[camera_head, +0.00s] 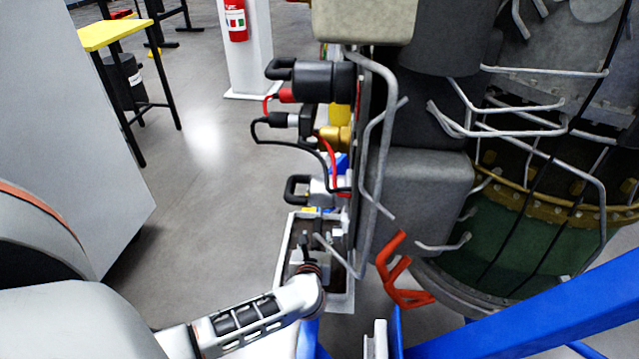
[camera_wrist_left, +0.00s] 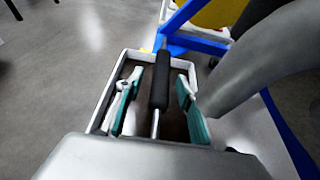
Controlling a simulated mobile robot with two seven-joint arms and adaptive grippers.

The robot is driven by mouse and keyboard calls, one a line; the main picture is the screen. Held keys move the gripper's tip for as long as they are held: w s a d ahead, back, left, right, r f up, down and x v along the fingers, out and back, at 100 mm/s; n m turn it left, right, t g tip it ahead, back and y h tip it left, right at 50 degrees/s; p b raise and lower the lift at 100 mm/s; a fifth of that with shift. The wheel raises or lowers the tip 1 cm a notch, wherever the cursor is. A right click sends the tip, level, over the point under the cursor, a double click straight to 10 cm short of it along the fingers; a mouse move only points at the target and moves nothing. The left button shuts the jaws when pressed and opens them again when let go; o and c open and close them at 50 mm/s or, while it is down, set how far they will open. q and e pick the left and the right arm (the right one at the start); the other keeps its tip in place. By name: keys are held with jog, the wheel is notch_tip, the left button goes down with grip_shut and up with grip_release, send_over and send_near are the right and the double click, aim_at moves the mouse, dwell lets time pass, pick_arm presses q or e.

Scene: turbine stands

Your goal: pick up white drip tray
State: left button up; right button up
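The white drip tray (camera_head: 281,252) is a deep, open rectangular box with a dark inside, below the engine's left side. In the left wrist view, its white rim (camera_wrist_left: 105,95) surrounds the view of my fingers. A black cylindrical handle (camera_wrist_left: 160,80) on a thin metal rod runs along the middle of the tray. My left gripper (camera_wrist_left: 158,88) is open, with one teal-padded finger on each side of the handle and gaps between. In the head view, my left gripper (camera_head: 304,262) is over the tray, partly hidden by my wrist. My right gripper is not in view.
Black-handled valves and cables (camera_head: 315,120) hang just above and behind the tray. Grey pipes (camera_head: 375,150) and an orange bracket (camera_head: 400,275) lie to its right. Blue stand beams (camera_head: 530,310) cross the lower right. The floor (camera_head: 200,200) left of the tray is clear.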

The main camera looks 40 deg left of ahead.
pick_arm(q)
jog(key=shift+w+r, duration=0.1)
jog(key=shift+w, duration=0.05)
jog(key=shift+c, duration=0.5)
grip_shut()
jog(key=shift+r, duration=0.15)
